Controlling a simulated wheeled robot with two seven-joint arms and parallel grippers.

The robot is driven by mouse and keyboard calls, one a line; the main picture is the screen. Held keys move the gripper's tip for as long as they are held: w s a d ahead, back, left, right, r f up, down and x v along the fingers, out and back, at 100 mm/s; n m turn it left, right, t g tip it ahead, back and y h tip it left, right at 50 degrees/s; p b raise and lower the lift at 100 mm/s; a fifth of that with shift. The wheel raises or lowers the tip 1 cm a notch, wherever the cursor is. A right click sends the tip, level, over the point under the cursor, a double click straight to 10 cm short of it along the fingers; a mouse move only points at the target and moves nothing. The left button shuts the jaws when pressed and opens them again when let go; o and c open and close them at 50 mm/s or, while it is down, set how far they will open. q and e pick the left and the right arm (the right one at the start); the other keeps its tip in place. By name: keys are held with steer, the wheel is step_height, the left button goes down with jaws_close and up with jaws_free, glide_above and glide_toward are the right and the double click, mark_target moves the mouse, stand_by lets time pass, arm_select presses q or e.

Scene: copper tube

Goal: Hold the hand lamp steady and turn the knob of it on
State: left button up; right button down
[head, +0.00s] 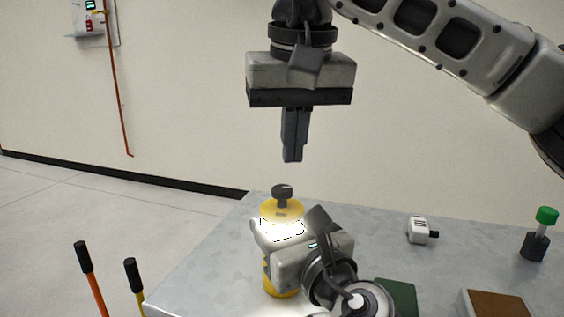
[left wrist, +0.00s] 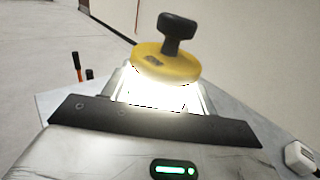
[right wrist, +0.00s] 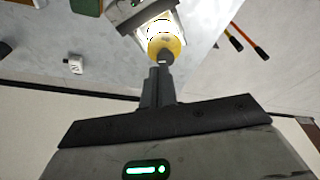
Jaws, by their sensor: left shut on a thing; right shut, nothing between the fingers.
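The hand lamp (head: 281,210) stands upright on the grey table, with a yellow cap, a yellow base and a bright glowing middle. Its dark knob (head: 282,193) sits on top; the knob also shows in the left wrist view (left wrist: 177,30). My left gripper (head: 278,238) is shut on the lamp's body below the cap and hides part of it. My right gripper (head: 292,160) points straight down above the knob, shut and empty, with a gap between its fingertips and the knob. In the right wrist view the knob (right wrist: 162,58) appears just beyond the fingertips.
On the table (head: 370,215) stand a small white device (head: 418,230), a green-capped item (head: 541,232), a brown-topped block (head: 497,304) and a dark green object (head: 397,294). Orange and yellow handled tools (head: 92,280) stand off the table's left edge.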

steer(key=shift+f, duration=3.1)
steer(key=shift+w+a, duration=0.15)
steer(key=shift+w, duration=0.1)
steer(key=shift+a, duration=0.5)
steer(key=shift+s, duration=0.15)
steer(key=shift+s, duration=0.15)
steer(key=shift+s+r, duration=0.15)
steer(key=shift+r, duration=0.05)
step_height(320, 180, up, 6)
steer(key=shift+f, duration=0.15)
